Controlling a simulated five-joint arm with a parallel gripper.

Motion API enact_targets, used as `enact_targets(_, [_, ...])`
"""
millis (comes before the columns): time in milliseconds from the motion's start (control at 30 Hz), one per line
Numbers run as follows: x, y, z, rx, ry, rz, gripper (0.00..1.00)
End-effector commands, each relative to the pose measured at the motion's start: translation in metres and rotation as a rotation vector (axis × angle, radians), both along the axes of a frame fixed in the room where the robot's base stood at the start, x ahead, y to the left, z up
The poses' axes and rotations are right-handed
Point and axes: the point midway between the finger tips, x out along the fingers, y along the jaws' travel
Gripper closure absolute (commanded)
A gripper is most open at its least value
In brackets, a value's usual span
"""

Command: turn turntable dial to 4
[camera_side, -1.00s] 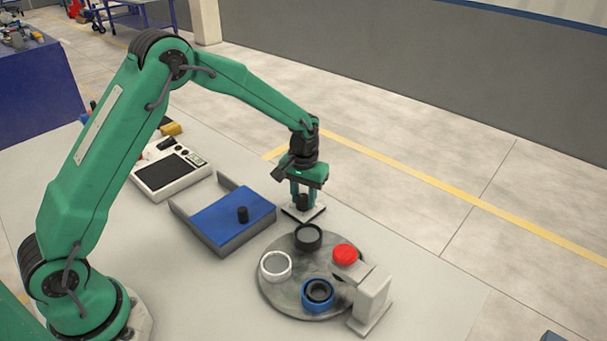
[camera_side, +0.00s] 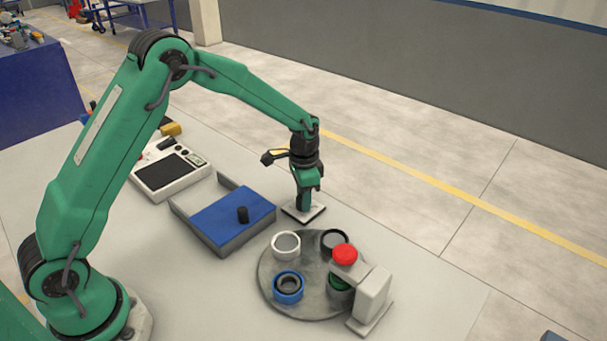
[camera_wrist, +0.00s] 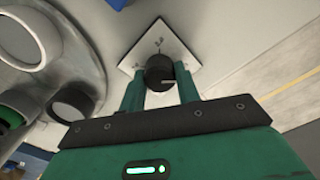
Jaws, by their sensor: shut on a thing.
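The dial is a black round knob (camera_wrist: 159,72) on a white square plate (camera_wrist: 150,45), seen in the wrist view. Small dark marks on the plate are too small to read surely. The plate (camera_side: 290,210) also shows in the side view. My gripper (camera_side: 305,207) points down over the plate and is shut on the knob, one finger on each side. In the side view the fingers hide most of the knob. The grey round turntable (camera_side: 312,268) carries a white ring (camera_side: 286,245), a black ring (camera_side: 334,242), a blue ring (camera_side: 288,289) and a partly hidden green piece (camera_side: 338,282).
A white-grey post (camera_side: 373,295) with a red cap (camera_side: 344,254) overhangs the turntable's right side.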

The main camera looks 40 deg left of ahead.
Motion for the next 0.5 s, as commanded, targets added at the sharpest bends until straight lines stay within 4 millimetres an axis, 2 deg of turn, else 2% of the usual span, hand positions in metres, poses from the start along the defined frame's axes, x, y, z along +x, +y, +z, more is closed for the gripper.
enact_targets(500, [-0.0004,0.0,0.0006,0.001,0.001,-0.049,0.91])
